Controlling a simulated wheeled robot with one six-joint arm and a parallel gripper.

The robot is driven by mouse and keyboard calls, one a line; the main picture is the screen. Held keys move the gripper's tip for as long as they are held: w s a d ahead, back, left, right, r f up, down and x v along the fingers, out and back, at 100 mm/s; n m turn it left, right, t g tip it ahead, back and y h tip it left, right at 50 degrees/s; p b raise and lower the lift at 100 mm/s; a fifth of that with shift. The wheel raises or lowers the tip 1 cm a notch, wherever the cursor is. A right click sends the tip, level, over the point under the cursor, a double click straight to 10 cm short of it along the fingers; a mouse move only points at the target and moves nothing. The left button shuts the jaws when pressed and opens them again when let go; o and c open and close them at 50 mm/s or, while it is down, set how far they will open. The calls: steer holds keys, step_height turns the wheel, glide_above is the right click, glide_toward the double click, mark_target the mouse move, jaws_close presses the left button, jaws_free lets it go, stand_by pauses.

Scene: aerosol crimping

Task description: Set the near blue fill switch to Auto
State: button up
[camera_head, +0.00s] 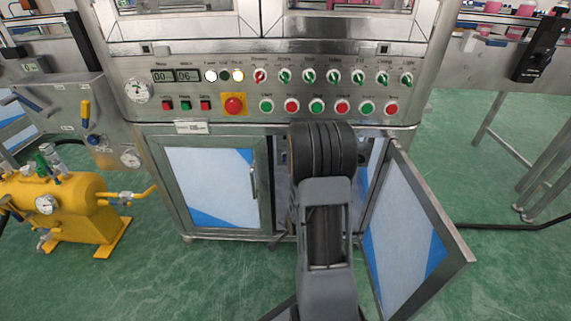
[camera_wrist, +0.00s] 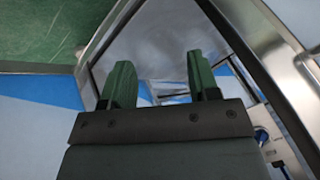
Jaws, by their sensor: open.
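My gripper (camera_wrist: 160,82) shows in the wrist view with its two green fingers apart and nothing between them. In the head view it is hidden behind my arm, which reaches toward the open lower cabinet. A small blue part (camera_wrist: 262,135) shows on a pale surface at the lower right of the wrist view, right of my gripper and apart from it. I cannot tell whether it is the blue fill switch or how it is set. The selector knobs on the front panel (camera_head: 250,90) in the head view have green or red handles; none is clearly blue.
An open cabinet door (camera_head: 418,230) stands right of my arm; the left door (camera_head: 215,185) is shut. A metal frame edge (camera_wrist: 262,65) runs close to my gripper's right. A yellow tank (camera_head: 70,205) stands at left.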

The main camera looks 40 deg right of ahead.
steer(key=w+d+f+m+t+h, duration=0.1)
steer(key=w+d+m+t+h, duration=0.15)
steer(key=m+t, duration=0.2)
steer(key=m+t+h, duration=0.3)
steer(key=m+t, duration=0.7)
steer(key=m, duration=0.2)
glide_toward(285, 158)
steer(key=shift+m+g+y, duration=0.25)
steer(key=b+x, duration=0.3)
steer(key=x, duration=0.5)
steer(key=shift+w+d+r, duration=0.15)
steer(key=shift+w, duration=0.05)
steer(key=shift+c, duration=0.3)
